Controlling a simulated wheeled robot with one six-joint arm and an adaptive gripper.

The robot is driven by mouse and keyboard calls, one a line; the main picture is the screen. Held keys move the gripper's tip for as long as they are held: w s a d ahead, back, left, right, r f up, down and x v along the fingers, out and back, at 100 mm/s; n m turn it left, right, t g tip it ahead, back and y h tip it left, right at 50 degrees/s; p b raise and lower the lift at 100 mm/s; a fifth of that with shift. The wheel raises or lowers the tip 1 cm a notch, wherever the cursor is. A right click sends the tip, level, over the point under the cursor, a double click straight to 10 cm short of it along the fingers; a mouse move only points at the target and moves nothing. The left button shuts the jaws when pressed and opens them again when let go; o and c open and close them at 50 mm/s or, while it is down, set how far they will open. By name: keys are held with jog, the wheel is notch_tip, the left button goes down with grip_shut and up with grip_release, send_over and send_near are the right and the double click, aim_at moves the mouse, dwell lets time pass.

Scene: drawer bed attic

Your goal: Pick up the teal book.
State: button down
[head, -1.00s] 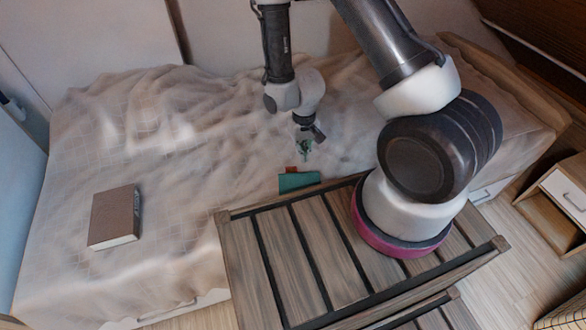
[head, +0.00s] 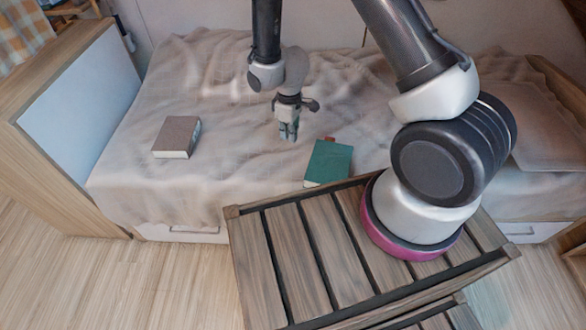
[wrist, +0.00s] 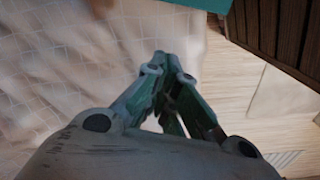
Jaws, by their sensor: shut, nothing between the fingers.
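A part of the teal book also shows at the top edge of the wrist view (wrist: 203,4). My gripper (head: 288,137) points down above the bed, to the left of the teal book and apart from it. In the wrist view my gripper (wrist: 168,62) has its fingertips together with nothing between them.
A brown book (head: 177,137) lies on the bed (head: 225,165) at the left. A small reddish-brown thing (head: 330,139) shows at the teal book's far edge. The slatted wooden top (head: 300,250) is in front of the bed. Floor (head: 130,285) is clear at left.

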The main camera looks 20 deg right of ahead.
jog(key=f, duration=0.3)
jog(key=f+n, duration=0.1)
jog(key=f, duration=0.3)
jog(key=f+n, duration=0.1)
jog(key=f, duration=0.2)
jog(key=shift+s+f, duration=0.15)
jog(key=shift+s, duration=0.15)
jog(key=shift+s+d, duration=0.3)
jog(key=shift+d, duration=0.3)
jog(key=shift+s+d, duration=0.3)
jog(key=shift+d, duration=0.25)
jog(key=shift+s+d, duration=0.35)
jog(key=shift+d, duration=0.2)
jog(key=shift+d, duration=0.1)
jog(key=shift+s+d, duration=0.45)
jog(key=shift+d, duration=0.3)
jog(key=shift+a, duration=0.1)
jog(key=shift+w, duration=0.1)
